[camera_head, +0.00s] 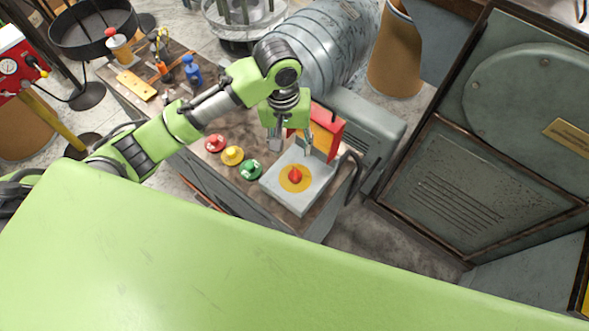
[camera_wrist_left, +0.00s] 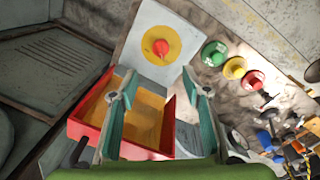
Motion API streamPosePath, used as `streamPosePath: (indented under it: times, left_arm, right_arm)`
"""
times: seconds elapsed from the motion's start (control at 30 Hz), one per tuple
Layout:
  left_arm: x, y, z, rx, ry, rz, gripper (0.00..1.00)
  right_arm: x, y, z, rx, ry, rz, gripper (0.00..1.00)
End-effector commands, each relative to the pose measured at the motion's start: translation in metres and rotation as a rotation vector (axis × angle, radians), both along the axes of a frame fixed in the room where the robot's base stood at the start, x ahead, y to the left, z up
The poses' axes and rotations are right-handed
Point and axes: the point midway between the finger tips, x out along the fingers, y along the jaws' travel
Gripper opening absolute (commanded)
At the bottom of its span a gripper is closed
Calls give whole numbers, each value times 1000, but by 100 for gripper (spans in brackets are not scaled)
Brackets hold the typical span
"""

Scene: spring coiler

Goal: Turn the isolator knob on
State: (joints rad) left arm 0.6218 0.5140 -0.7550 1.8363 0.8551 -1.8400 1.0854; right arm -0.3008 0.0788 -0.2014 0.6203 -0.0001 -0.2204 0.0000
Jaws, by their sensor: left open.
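The isolator knob (camera_head: 295,175) is red and sits on a yellow disc on the pale grey isolator box (camera_head: 312,197). In the left wrist view the red knob (camera_wrist_left: 161,47) shows near the top, beyond my fingertips. My left gripper (camera_head: 292,143) is open above the rear part of the box and apart from the knob. In the left wrist view its two fingers (camera_wrist_left: 162,85) are spread, with nothing held between them. The knob's on and off marks cannot be made out. My right gripper does not show.
A red tray with a yellow inside (camera_head: 328,132) stands just behind the box, close to my left gripper. Red (camera_head: 215,143), yellow (camera_head: 232,155) and green (camera_head: 251,169) buttons lie left of the box. A grey cabinet (camera_head: 470,190) stands at right.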

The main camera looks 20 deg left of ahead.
Motion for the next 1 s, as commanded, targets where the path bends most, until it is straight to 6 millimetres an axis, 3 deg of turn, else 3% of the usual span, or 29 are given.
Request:
streamPosePath:
  times: [0.23, 0.7, 1.0]
  left_arm:
    - [0, 1, -21, 8, 11, 12, 44]
    - [2, -5, -114, 8, 7, 11, 44]
    - [3, -7, -135, 6, 4, 9, 44]
  right_arm:
    - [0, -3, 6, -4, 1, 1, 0]
    - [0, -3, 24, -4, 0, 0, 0]
    - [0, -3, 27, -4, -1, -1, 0]
